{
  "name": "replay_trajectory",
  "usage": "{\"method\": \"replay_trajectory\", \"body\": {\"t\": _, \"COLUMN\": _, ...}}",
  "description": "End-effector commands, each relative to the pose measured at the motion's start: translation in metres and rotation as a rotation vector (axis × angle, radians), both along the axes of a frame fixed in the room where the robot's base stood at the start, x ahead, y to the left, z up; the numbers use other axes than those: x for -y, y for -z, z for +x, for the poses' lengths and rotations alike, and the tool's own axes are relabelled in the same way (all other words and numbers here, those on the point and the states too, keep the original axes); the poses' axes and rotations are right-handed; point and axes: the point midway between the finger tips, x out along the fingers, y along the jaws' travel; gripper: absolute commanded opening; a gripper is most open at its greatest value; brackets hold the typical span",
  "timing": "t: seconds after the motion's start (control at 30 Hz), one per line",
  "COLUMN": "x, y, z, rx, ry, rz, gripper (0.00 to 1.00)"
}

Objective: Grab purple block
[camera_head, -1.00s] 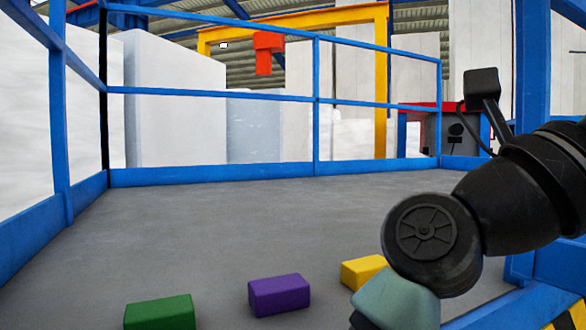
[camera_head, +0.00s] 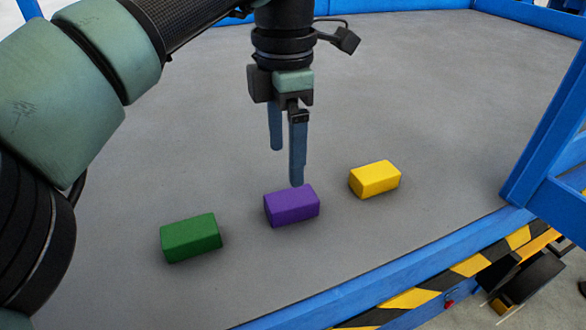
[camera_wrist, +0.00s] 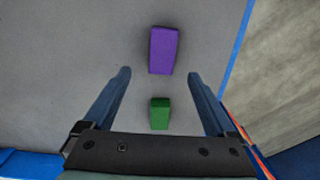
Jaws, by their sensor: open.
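The purple block (camera_head: 292,206) lies on the grey floor between the green block (camera_head: 191,238) and the yellow block (camera_head: 375,179). My gripper (camera_head: 287,168) points down with its two blue fingers apart, just above and behind the purple block in the head view. One fingertip overlaps the block's top edge there; whether it touches I cannot tell. In the wrist view the purple block (camera_wrist: 163,50) lies ahead, beyond the fingertips. The green block (camera_wrist: 160,113) shows between the fingers (camera_wrist: 161,80), lower down. Nothing is held. The yellow block is not in the wrist view.
A blue edge rail (camera_head: 400,268) with a yellow and black striped strip runs along the front of the platform. A blue post (camera_head: 548,130) stands at the right. The grey floor (camera_head: 420,90) behind the blocks is clear.

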Motion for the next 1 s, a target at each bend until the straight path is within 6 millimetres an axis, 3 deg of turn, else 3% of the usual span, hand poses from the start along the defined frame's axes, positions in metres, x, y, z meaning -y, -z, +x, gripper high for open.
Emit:
{"method": "replay_trajectory", "body": {"t": 0.2, "x": 0.001, "y": 0.033, "z": 0.0, "rx": -0.002, "ry": 0.001, "rz": -0.004, "gripper": 0.91}}
{"method": "replay_trajectory", "body": {"t": 0.47, "x": 0.005, "y": 0.052, "z": -0.002, "rx": -0.003, "ry": 0.002, "rz": -0.006, "gripper": 0.91}}
{"method": "replay_trajectory", "body": {"t": 0.7, "x": 0.008, "y": 0.086, "z": -0.002, "rx": -0.001, "ry": 0.001, "rz": -0.005, "gripper": 0.91}}
{"method": "replay_trajectory", "body": {"t": 1.0, "x": 0.008, "y": 0.094, "z": -0.002, "rx": 0.002, "ry": 0.002, "rz": -0.005, "gripper": 0.91}}
